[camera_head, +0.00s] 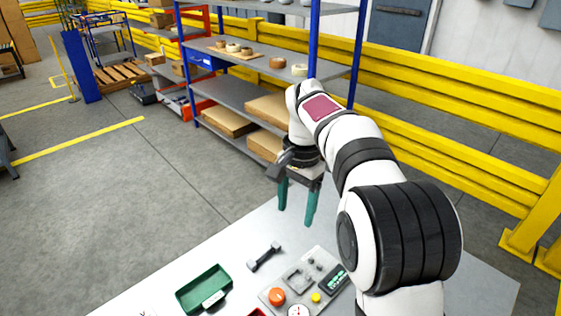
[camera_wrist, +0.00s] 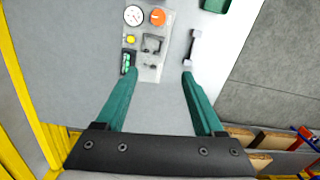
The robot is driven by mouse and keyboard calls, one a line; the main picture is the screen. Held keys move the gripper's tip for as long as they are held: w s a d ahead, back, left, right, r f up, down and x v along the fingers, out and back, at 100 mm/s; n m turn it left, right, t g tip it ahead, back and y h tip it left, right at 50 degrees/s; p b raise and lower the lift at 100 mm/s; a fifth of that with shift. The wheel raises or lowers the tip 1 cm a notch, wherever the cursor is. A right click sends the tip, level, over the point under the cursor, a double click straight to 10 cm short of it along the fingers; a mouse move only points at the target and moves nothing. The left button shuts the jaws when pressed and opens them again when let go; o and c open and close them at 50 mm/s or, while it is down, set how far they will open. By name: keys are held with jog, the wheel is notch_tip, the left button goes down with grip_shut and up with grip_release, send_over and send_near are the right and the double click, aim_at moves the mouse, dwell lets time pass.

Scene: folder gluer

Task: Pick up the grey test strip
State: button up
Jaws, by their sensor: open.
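The grey test strip (camera_head: 264,257) is a short bar with wider ends, lying on the pale table between a green tray and a grey instrument panel. It also shows in the wrist view (camera_wrist: 194,48), just beyond the tip of the right finger. My gripper (camera_head: 296,212) has two teal fingers pointing down above the far part of the table, behind the strip in the head view. In the wrist view my gripper (camera_wrist: 159,74) is open, with nothing held between its fingers. The strip is fully visible and apart from the fingers.
The grey panel (camera_head: 291,275) carries an orange knob (camera_head: 277,296), a yellow button (camera_head: 316,297), a gauge and a green display. A green tray (camera_head: 204,290) lies left of it. A red item (camera_head: 256,312) is cut off at the bottom. Shelving (camera_head: 236,93) stands beyond the table.

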jog(key=m, duration=0.1)
send_over(275, 245)
notch_tip(275, 245, down, 10)
jog(key=shift+h, duration=0.3)
notch_tip(275, 245, down, 15)
jog(key=shift+f, duration=0.1)
jog(key=shift+c, duration=0.3)
grip_shut()
